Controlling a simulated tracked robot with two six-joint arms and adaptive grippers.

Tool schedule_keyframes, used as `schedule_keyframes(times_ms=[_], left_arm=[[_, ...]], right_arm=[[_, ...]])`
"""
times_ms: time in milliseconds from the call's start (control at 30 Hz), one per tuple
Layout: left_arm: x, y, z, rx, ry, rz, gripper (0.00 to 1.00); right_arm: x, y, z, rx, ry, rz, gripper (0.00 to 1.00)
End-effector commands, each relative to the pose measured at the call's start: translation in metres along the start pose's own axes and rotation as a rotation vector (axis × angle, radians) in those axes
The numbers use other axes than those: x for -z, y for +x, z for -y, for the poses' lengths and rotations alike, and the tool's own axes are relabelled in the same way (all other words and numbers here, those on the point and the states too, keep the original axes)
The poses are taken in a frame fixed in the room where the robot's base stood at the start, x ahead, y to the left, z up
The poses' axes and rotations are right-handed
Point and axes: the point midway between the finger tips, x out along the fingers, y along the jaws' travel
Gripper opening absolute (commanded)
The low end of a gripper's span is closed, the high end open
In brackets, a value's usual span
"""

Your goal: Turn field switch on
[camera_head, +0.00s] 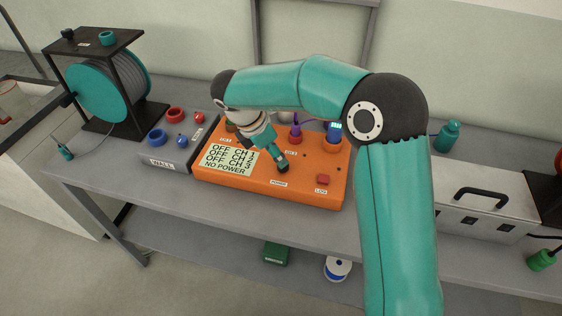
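An orange control box (312,193) stands on the grey bench. Its display (228,159) reads OFF for CH 1, CH 2 and CH 3, and NO POWER. I can make out no label reading "field"; a small label below my gripper seems to read POWER. My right gripper (283,167) points down at the box top just above that label. Its fingers look closed together, and any switch under them is hidden. I cannot tell whether it touches the box. A red LOG button (323,179) is to its right. My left gripper is out of view.
A grey WALL panel (178,150) with red and blue sockets adjoins the box on the left. A cable reel (110,90) stands behind it. Purple (295,133) and blue (333,134) plugs stand at the box's back. A silver case (480,198) is at right.

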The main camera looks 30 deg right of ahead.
Motion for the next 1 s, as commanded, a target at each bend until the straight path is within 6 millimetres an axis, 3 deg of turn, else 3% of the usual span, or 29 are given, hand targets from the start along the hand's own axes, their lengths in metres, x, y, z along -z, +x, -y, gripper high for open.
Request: schedule_keyframes(times_ms=[100, 300, 700, 1000], left_arm=[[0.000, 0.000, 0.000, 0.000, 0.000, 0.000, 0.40], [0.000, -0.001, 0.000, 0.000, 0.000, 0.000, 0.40], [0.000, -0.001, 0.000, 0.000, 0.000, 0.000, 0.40], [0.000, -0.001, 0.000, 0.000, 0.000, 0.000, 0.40]], right_arm=[[0.000, 0.024, 0.001, 0.004, -0.001, 0.001, 0.57], [0.000, 0.046, 0.000, 0.001, 0.000, 0.001, 0.57], [0.001, 0.053, 0.000, 0.000, -0.001, 0.000, 0.57], [0.001, 0.053, -0.001, -0.001, -0.001, 0.000, 0.09]])
